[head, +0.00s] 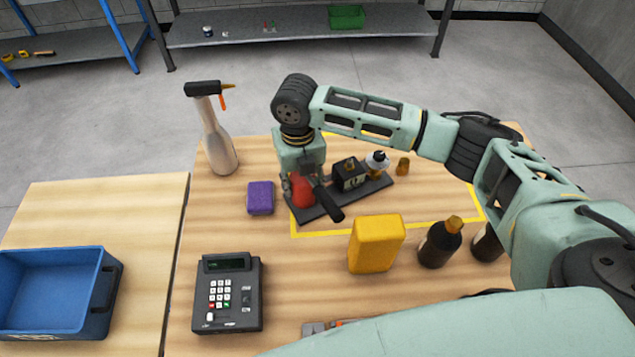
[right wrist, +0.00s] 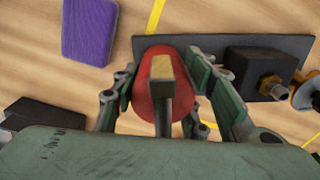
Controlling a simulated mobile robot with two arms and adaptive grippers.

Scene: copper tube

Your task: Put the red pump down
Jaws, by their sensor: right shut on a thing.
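The red pump (head: 302,191) is held upright between the fingers of my right gripper (head: 301,184). It stands at the left end of a dark flat plate (head: 373,188), on the table's yellow-outlined area. In the right wrist view, the fingers close on both sides of the red pump (right wrist: 145,96), and a tan-topped bar shows in front of it. The dark plate (right wrist: 215,42) shows just behind it. Whether the pump's underside touches the plate is hidden. My left gripper is not in view.
A black block (head: 348,174) with a brass fitting and a white-topped part (head: 377,162) stand right of the pump. A purple sponge (head: 260,198) lies left. A yellow container (head: 376,243) and brown bottle (head: 440,242) stand in front. A spray bottle (head: 217,145) stands behind left.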

